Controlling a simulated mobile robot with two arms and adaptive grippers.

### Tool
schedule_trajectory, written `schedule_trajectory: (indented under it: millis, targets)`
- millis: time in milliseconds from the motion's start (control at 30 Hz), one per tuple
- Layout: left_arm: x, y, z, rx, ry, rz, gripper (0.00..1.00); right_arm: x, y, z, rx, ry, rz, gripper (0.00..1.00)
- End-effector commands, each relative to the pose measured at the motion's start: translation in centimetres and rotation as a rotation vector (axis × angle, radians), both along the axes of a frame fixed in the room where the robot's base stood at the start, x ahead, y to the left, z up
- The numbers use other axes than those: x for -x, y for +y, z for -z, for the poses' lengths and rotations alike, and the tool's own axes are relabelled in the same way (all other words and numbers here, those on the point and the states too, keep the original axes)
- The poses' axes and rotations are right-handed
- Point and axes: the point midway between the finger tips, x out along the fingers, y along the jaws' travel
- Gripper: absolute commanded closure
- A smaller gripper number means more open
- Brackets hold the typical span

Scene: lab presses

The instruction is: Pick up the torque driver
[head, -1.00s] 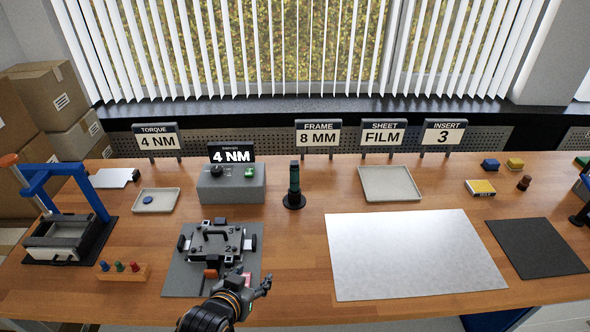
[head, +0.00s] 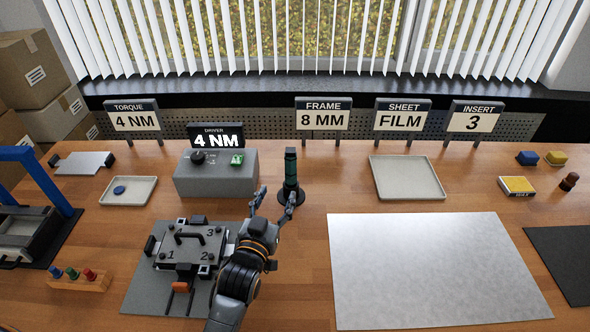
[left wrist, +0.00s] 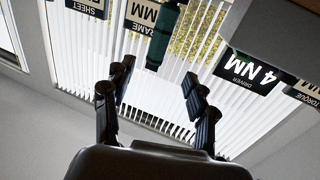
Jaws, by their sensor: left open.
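The torque driver (head: 290,168) is a dark cylinder with a green band. It stands upright in a round black stand (head: 291,197) on the table. My left gripper (head: 274,197) is open and empty, reaching toward the driver from the front left. Its right finger is close to the stand in the picture; I cannot tell whether they touch. In the left wrist view, upside down, the driver's green part (left wrist: 162,38) shows beyond and between the open fingers (left wrist: 160,95). My right gripper is out of view.
A grey driver control box (head: 216,175) with a "4 NM" display stands left of the driver. A clamp fixture (head: 190,245) lies beside my left arm. A tray (head: 407,178) and a white sheet (head: 430,265) lie to the right. Bare table surrounds the stand's right side.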

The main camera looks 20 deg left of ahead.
Motion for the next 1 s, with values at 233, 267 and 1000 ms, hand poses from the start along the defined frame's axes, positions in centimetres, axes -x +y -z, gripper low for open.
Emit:
schedule_trajectory:
  millis: [233,267,1000]
  targets:
    - [-4.3,0.1,0.2,0.000,-0.004,0.000,0.43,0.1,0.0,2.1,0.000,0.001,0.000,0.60]
    - [-4.8,0.1,0.2,0.000,-0.004,0.000,0.43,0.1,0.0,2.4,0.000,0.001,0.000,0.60]
    - [-12.7,0.2,0.3,0.001,-0.001,0.000,0.43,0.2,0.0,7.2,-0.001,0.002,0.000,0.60]
